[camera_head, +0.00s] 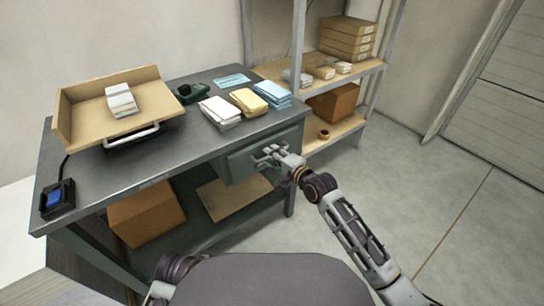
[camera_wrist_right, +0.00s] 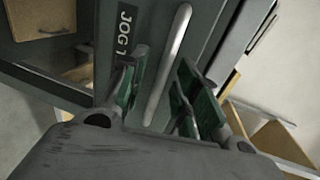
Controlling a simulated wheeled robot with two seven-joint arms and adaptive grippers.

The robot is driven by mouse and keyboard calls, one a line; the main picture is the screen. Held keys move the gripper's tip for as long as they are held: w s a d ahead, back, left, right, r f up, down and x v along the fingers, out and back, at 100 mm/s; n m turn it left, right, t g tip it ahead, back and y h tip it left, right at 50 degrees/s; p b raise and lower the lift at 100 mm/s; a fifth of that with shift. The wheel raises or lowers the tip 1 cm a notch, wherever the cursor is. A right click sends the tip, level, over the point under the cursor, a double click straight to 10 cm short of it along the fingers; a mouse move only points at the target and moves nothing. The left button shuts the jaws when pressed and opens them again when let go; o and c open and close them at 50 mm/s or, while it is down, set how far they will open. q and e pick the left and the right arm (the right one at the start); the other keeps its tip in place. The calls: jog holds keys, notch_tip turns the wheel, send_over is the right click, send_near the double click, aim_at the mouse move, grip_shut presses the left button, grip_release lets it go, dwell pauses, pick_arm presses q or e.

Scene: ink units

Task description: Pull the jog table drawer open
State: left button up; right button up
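The grey-green jog table (camera_head: 180,153) has a drawer (camera_head: 237,166) under the right end of its top. The drawer looks shut in the head view. In the wrist view the drawer front (camera_wrist_right: 195,35) carries a partly visible "JOG" label and a long pale bar handle (camera_wrist_right: 167,65). My right gripper (camera_head: 268,156) is at the drawer front. In the wrist view its green-padded fingers (camera_wrist_right: 163,92) are apart, one on each side of the handle, with visible gaps. Part of my left arm shows at the bottom of the head view, but its gripper does not.
On the table are a tan tray (camera_head: 80,117) holding a white stack, paper stacks (camera_head: 249,101), and a blue-topped device (camera_head: 57,198). A cardboard box (camera_head: 146,213) sits below. Shelving (camera_head: 343,130) stands behind to the right. The floor to the right is clear.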

jog(key=shift+w+a+f, duration=0.1)
jog(key=shift+w+a, duration=0.2)
jog(key=shift+w, duration=0.1)
grip_shut()
